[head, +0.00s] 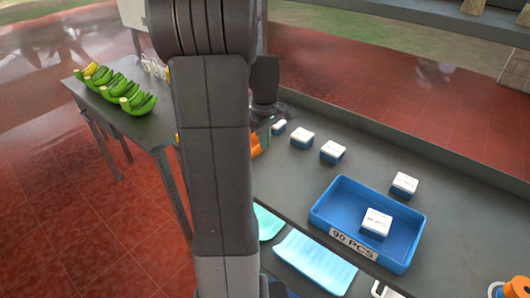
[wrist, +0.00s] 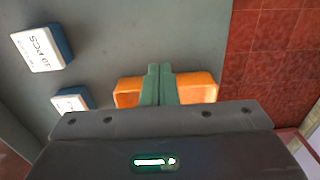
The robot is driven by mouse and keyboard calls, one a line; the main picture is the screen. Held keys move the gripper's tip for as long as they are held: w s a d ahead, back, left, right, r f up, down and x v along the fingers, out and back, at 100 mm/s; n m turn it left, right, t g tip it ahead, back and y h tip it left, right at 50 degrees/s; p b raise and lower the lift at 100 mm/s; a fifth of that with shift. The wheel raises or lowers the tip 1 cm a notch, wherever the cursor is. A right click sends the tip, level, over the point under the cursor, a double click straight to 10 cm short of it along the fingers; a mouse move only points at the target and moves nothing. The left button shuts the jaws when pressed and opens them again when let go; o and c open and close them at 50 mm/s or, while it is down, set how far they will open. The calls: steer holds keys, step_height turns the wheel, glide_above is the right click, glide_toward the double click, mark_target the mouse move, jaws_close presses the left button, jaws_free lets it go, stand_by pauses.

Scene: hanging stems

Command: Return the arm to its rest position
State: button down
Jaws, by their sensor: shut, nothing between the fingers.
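My gripper (wrist: 160,84) shows in the wrist view with its two green fingers pressed together and nothing between them. Orange shapes (wrist: 197,87) show on both sides of the fingers; I cannot tell whether they touch. In the head view my arm (head: 212,150) stands upright across the middle, and its dark wrist (head: 265,85) is just right of it, over the left part of the grey counter (head: 300,175). The fingertips are mostly hidden there.
Several white-and-blue boxes (head: 333,151) stand on the counter. A blue tray (head: 322,211) labelled "90 PCS" holds one box. Light-blue sheets (head: 315,264) lie in front. At left, a table (head: 142,124) bears green banana bunches (head: 115,84). Red tiled floor is open at lower left.

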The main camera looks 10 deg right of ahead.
step_height(320, 180, up, 3)
steer(key=shift+r, duration=0.2)
